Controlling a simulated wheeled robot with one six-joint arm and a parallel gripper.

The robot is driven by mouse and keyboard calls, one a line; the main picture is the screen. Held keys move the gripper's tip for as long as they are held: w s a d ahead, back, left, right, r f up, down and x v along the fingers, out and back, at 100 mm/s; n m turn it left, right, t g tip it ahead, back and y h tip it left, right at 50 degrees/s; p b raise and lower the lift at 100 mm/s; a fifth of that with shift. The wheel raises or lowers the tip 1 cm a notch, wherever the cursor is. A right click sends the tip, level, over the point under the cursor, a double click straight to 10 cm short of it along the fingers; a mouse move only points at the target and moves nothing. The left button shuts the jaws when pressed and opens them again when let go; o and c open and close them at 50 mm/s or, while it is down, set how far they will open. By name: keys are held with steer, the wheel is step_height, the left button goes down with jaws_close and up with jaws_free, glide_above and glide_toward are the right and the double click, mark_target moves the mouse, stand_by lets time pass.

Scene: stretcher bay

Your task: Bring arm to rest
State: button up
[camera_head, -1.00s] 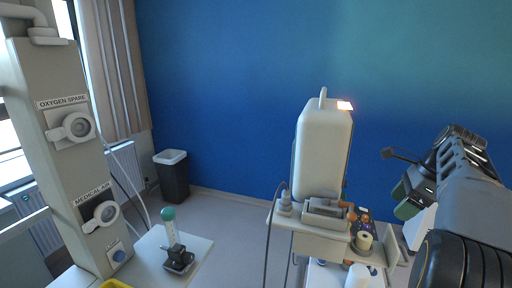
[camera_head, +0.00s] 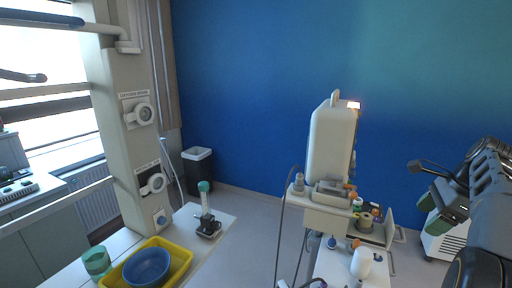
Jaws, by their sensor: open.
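My arm reaches in from the right edge of the head view, and my gripper (camera_head: 434,214) hangs in the air at its end. Its green-padded fingers stand apart, and nothing shows between them. It is to the right of the cart (camera_head: 328,218) and appears clear of it, though the exact depth is hard to tell. The lower part of my arm is cut off by the picture's edge.
The cart carries a tall cream device (camera_head: 331,145) and several bottles. At lower left, a counter holds a yellow tray (camera_head: 183,262) with a blue bowl (camera_head: 147,267), a green cup (camera_head: 97,262) and a green-topped stand (camera_head: 205,212). A bin (camera_head: 198,170) stands by the blue wall.

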steer(key=s+a+f+n+h, duration=0.3)
steer(key=a+f+n, duration=0.3)
steer(key=f+n, duration=0.35)
steer(key=s+a+f+n+t, duration=0.1)
steer(key=s+a+f+n, duration=0.1)
steer(key=a+n, duration=0.4)
steer(key=s+a+f+n+t+b, duration=0.1)
steer(key=s+a+n, duration=0.4)
steer(key=a, duration=0.8)
steer(key=shift+s+a+f+n, duration=0.3)
steer(key=shift+a+f+n, duration=0.1)
steer(key=shift+f+n, duration=0.55)
steer(key=shift+r, duration=0.15)
